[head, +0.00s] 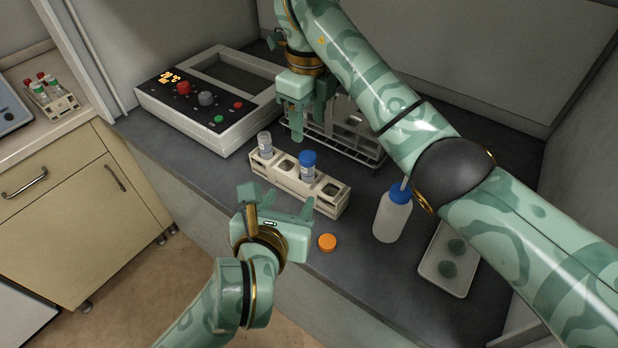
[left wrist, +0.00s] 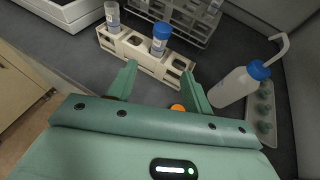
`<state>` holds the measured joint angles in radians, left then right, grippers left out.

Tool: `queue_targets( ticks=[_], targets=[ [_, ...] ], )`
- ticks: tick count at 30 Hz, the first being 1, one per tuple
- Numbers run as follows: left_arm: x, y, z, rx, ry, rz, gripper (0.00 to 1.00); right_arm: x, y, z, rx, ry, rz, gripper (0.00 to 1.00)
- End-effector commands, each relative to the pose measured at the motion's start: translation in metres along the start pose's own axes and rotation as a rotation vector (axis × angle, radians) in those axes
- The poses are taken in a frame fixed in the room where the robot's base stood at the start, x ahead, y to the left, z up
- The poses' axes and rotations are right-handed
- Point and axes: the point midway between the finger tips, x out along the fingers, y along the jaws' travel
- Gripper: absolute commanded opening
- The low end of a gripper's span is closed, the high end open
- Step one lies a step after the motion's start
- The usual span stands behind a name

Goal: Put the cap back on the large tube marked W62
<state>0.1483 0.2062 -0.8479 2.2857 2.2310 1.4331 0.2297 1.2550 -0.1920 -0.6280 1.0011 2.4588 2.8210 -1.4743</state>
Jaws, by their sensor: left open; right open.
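A cream rack (head: 335,205) on the dark bench holds an uncapped clear tube (head: 265,143) at its left end and a blue-capped tube (head: 308,165) near the middle. Both show in the left wrist view, but their labels are too small to read. An orange cap (head: 327,243) lies on the bench in front of the rack. In the left wrist view the cap (left wrist: 177,107) is partly hidden behind my left gripper. My left gripper (head: 277,200) is open and empty, in front of the rack, left of the cap. My right gripper (head: 308,122) is open and empty behind the rack.
A wire rack (head: 350,150) stands behind the cream rack. A wash bottle (head: 392,215) with a blue top and a tray (head: 440,277) stand to the right. A control box (head: 205,120) sits at the back left. The bench's front edge is close to the cap.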

Motion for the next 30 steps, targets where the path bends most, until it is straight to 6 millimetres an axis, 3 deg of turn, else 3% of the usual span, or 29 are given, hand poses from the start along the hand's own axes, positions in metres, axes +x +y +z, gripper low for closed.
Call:
queue_targets(
  ticks=[18,24,30],
  targets=[
    [0.117,0.000,0.001,0.002,0.000,0.001,0.51,0.000,0.000,0.000,0.000,0.000,0.000,0.51],
    [0.143,0.000,0.001,0.001,0.000,0.001,0.51,0.000,0.000,0.000,0.000,0.000,0.000,0.51],
    [0.153,0.000,0.001,-0.001,-0.001,0.000,0.51,0.000,0.000,0.000,0.000,0.000,0.000,0.51]
  ],
)
